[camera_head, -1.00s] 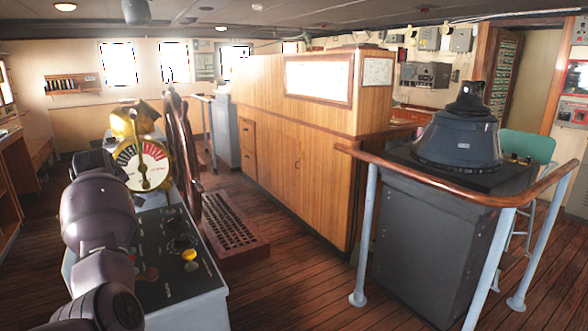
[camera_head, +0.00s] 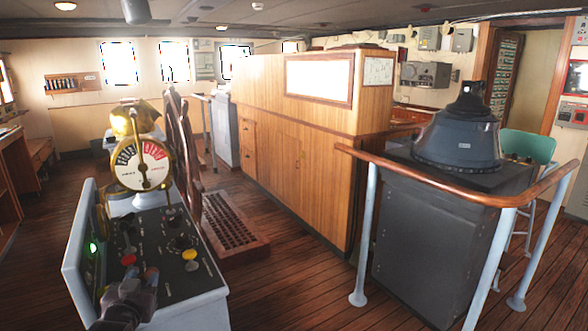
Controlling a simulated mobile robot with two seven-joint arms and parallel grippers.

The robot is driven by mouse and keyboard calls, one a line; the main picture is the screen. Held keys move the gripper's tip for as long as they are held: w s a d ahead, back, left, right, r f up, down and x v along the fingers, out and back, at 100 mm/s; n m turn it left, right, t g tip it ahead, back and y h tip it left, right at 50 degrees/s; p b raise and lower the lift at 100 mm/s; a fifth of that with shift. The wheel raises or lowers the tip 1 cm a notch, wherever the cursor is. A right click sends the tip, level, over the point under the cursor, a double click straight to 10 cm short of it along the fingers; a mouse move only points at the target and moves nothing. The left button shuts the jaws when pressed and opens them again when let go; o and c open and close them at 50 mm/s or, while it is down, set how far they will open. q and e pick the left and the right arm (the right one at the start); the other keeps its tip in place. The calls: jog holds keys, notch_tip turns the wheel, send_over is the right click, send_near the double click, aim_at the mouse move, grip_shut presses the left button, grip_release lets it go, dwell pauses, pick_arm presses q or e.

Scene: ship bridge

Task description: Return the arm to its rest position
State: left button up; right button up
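My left gripper (camera_head: 138,284) shows at the bottom left of the head view, small and dark, low over the front part of the control console (camera_head: 207,290). Its dark fingers blend into the dark panel, so I cannot tell how far apart they are. I see nothing held in it. I cannot tell whether it touches the panel. Most of my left arm is out of view below the picture. My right gripper is not in view.
The console carries a red button (camera_head: 128,260), a yellow button (camera_head: 189,254) and a brass telegraph dial (camera_head: 142,164). A ship's wheel (camera_head: 182,140) stands behind. A wooden cabinet (camera_head: 300,185) and a railed grey pedestal (camera_head: 425,240) stand right. Floor between is clear.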

pick_arm(q)
jog(key=s+d+f+g+h, duration=0.1)
jog(key=s+d+f+g, duration=0.2)
jog(key=s+f, duration=0.8)
jog(key=s+d+f+g+h, duration=0.1)
jog(key=s+d+f+g, duration=0.1)
jog(key=s+f, duration=0.9)
jog(key=s+d, duration=0.1)
jog(key=s, duration=0.6)
jog(key=shift+s+d+f+g, duration=0.15)
jog(key=shift+f+g, duration=0.05)
jog(key=shift+g, duration=0.2)
